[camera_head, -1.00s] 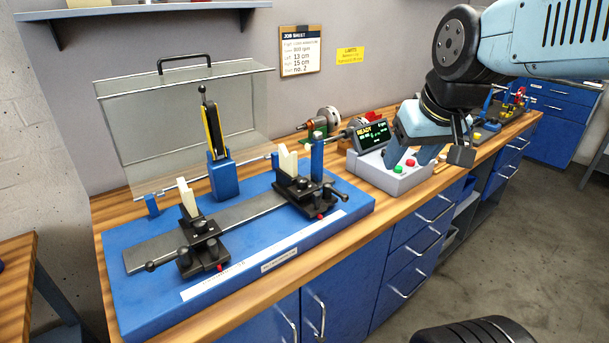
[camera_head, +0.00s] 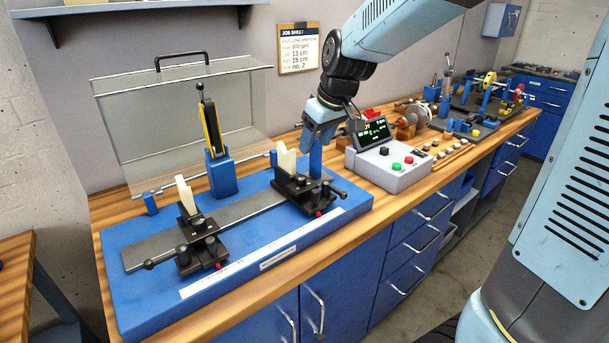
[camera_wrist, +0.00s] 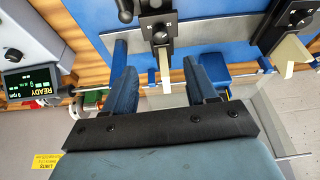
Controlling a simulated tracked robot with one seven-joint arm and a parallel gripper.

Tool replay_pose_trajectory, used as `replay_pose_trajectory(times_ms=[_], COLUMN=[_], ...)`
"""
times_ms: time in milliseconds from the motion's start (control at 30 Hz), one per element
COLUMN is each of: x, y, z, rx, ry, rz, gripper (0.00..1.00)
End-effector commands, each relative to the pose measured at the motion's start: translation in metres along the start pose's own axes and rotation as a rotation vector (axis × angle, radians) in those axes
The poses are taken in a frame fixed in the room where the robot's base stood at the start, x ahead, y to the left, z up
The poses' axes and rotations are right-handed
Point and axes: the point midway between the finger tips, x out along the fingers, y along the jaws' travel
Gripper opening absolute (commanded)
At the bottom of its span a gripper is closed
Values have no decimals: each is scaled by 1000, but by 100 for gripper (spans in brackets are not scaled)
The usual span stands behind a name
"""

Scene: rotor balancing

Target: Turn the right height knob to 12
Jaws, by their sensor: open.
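The right support (camera_head: 300,186) is a black carriage with a cream upright block (camera_head: 286,160), on the steel rail of the blue base. It has black knobs (camera_head: 343,193) and a small red part at its front; I cannot tell which knob sets height, nor read its setting. In the wrist view the right support (camera_wrist: 155,27) is at top centre, its cream block (camera_wrist: 165,70) appearing between my fingers. My gripper (camera_head: 318,139) hangs by the blue post behind the right support. Its fingers also show apart and empty in the wrist view (camera_wrist: 159,70).
The left support (camera_head: 197,232) stands on the same rail. A grey control box (camera_head: 388,170) with a lit screen stands right of the base. A clear guard (camera_head: 180,125) and a blue stand (camera_head: 220,172) rise behind. A job sheet (camera_head: 298,48) lists 13 cm and 15 cm.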

Motion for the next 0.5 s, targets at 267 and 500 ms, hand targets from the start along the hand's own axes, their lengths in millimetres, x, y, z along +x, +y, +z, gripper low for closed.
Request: replay_pose_trajectory(times_ms=[267, 500], x=[45, 85], y=[-1, 0], z=[1, 1], rx=[1, 0], ry=[-4, -4], rz=[-1, -1], gripper=[57, 57])
